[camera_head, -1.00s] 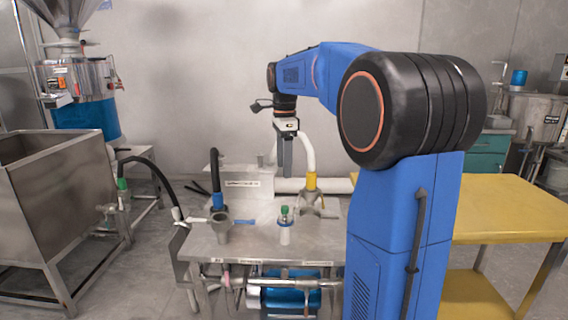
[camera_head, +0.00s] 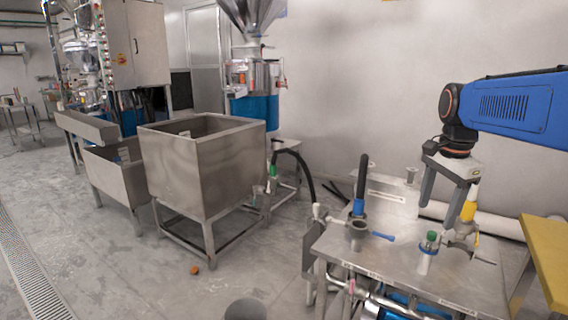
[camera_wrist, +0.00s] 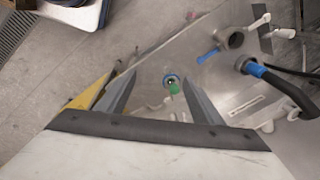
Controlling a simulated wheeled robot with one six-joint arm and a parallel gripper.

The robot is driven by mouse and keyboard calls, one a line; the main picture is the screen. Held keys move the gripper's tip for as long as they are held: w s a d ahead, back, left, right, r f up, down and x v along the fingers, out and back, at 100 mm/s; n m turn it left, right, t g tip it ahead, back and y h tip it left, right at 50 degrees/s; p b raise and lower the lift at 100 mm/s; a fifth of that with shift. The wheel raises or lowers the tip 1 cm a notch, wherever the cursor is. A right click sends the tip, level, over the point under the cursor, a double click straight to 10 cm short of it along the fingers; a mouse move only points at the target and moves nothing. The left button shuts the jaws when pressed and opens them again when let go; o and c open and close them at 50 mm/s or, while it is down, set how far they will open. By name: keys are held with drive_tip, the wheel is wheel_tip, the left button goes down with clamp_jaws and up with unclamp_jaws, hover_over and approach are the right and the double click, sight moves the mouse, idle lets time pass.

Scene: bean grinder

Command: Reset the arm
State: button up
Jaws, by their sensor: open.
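My gripper (camera_head: 448,200) hangs at the right in the head view, above the steel table (camera_head: 400,272), with its fingers pointing down. In the wrist view the two grey fingers (camera_wrist: 158,98) are spread apart with nothing held between them. My blue arm reaches in from the right edge of the head view.
A pipe fitting with a blue-handled valve (camera_head: 358,230) stands left of the bottle. A yellow-collared pipe (camera_head: 468,212) is just behind the gripper. A steel tank (camera_head: 205,165) and a blue grinder (camera_head: 255,110) stand left. A yellow table (camera_head: 548,255) is at right. Floor at left is mostly open.

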drive_tip(key=s+a+f+n+t, duration=0.1)
drive_tip(key=s+a+f+n, duration=0.3)
drive_tip(key=s+f+n, duration=0.3)
drive_tip(key=s+a+f+n+t, duration=0.2)
drive_tip(key=s+a+f+n, duration=0.2)
drive_tip(key=s, duration=1)
wheel_tip(320, 180, down, 4)
drive_tip(key=n, duration=0.4)
drive_tip(key=shift+a+r, duration=0.15)
drive_tip(key=shift+a, duration=0.25)
drive_tip(key=shift+s, duration=0.1)
